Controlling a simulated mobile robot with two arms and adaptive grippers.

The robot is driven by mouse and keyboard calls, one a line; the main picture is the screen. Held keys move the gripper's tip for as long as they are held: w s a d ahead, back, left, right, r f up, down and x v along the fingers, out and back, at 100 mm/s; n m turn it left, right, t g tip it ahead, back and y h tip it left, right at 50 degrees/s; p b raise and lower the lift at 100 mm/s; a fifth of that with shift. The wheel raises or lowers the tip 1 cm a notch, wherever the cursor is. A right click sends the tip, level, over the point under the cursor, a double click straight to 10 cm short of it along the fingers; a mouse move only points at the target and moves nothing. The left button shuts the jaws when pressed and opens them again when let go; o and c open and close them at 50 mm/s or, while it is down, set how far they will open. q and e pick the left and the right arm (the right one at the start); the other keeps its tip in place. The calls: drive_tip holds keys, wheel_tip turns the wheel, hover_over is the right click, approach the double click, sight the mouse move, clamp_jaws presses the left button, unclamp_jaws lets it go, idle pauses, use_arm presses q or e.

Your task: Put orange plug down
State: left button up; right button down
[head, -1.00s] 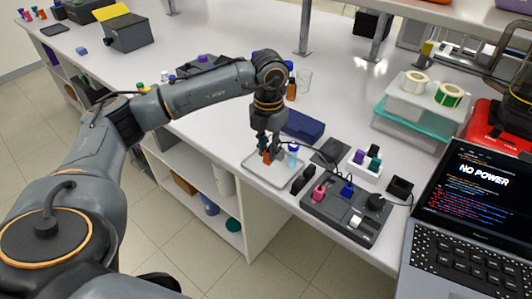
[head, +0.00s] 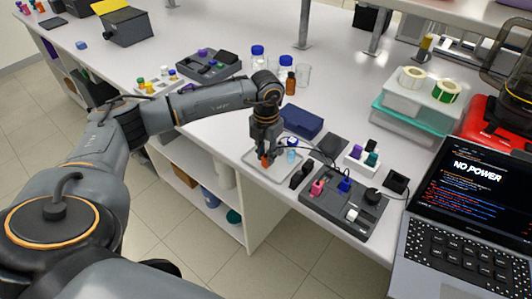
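The orange plug (head: 265,162) shows as a small orange patch between the fingertips of my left gripper (head: 266,156). The gripper points down and looks shut on the plug. It is over the left part of a shallow clear tray (head: 283,178) near the bench's front edge. The plug is low at the tray; I cannot tell whether it touches the tray floor. A small vial with a blue-and-white cap (head: 292,146) stands just right of the gripper. My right gripper is not in view.
Right of the tray lie a dark object (head: 300,174) and a grey panel (head: 344,222) with pink and blue plugs. A white holder (head: 351,164) with plugs, a blue box (head: 291,119) and a laptop (head: 478,170) reading NO POWER stand around. Bottles stand behind the arm.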

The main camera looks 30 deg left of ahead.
use_arm(q)
drive_tip(key=o, duration=0.3)
drive_tip(key=shift+r, duration=0.15)
drive_tip(key=shift+r+b, duration=1.5)
drive_tip(key=shift+r, duration=4.55)
